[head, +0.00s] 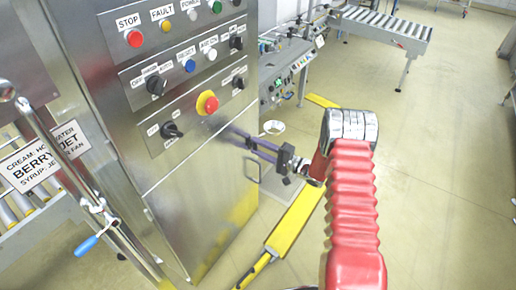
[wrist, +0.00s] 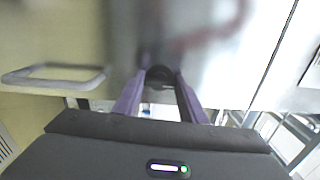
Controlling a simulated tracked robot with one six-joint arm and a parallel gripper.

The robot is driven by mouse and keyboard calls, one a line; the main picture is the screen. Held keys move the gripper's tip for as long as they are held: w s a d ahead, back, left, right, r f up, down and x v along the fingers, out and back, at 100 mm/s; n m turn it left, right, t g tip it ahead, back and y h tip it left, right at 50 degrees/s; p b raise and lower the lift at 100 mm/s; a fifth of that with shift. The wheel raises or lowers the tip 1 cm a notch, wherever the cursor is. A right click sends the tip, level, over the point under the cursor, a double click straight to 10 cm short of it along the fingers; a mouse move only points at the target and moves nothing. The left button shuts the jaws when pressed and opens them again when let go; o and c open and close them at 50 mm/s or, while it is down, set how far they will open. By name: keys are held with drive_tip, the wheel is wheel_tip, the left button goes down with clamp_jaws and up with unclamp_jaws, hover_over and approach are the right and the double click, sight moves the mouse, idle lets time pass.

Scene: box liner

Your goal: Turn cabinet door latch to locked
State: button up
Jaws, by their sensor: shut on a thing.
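My gripper (head: 248,144) reaches from the right to the steel front of the cabinet (head: 172,190). In the wrist view its two purple fingers (wrist: 160,82) close in on a small dark, rounded latch (wrist: 160,73) on the door. The jaws are shut on this latch. In the head view the fingers hide the latch. Its turned position cannot be told from either view.
Above my gripper are a red emergency stop button (head: 207,103), a black rotary switch (head: 171,130) and rows of buttons. A yellow floor-level bar (head: 293,222) lies below my arm. A roller conveyor (head: 380,27) stands at the back. Floor to the right is clear.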

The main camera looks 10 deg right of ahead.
drive_tip(key=shift+s+a+f+n, duration=0.15)
drive_tip(key=shift+a+f+n, duration=0.1)
drive_tip(key=shift+n, duration=0.15)
drive_tip(key=o, duration=1.1)
drive_tip(key=shift+d+r, duration=0.1)
drive_tip(key=shift+d, duration=0.05)
drive_tip(key=shift+c, duration=0.2)
drive_tip(key=shift+d, duration=0.15)
drive_tip(key=v, duration=1.3)
drive_tip(key=shift+s+d, duration=0.15)
